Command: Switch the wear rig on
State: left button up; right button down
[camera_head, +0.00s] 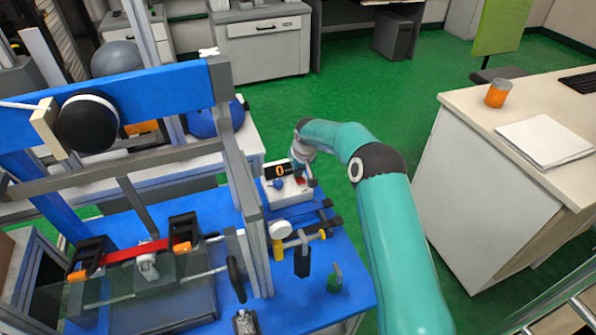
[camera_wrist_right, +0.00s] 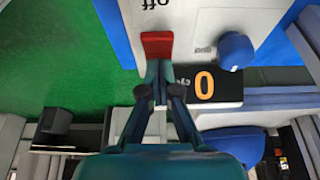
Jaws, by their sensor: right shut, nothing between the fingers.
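A white control box (camera_head: 288,192) stands on the blue table beside the tower frame. Its black display (camera_head: 279,171) reads an orange 0, and a blue knob (camera_head: 278,184) sits on its face. In the right wrist view, a red switch (camera_wrist_right: 157,45) is on the white panel near the printed word "off"; the display (camera_wrist_right: 204,84) and blue knob (camera_wrist_right: 235,51) are to its right. My right gripper (camera_wrist_right: 158,68) is shut and empty, its fingertips at the edge of the red switch. I cannot tell whether they touch. My left gripper is out of view.
The tower frame with its blue beam (camera_head: 150,95) rises left of the box. A yellow-handled tool (camera_head: 297,241) and small parts lie in front of the box on the blue table (camera_head: 345,275). A white desk (camera_head: 455,185) stands right; green floor lies between.

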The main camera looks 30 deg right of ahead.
jog(key=shift+s+a+f+b, duration=0.1)
jog(key=shift+s+b, duration=0.1)
jog(key=shift+s, duration=0.2)
jog(key=shift+s+a+f+b, duration=0.1)
jog(key=shift+s+b, duration=0.1)
jog(key=shift+s, duration=0.2)
jog(key=shift+r, duration=0.15)
jog(key=shift+s+r, duration=0.1)
jog(key=shift+r, duration=0.4)
jog(key=v, duration=1.3)
jog(key=shift+p, duration=0.4)
jog(key=shift+s+f, duration=0.1)
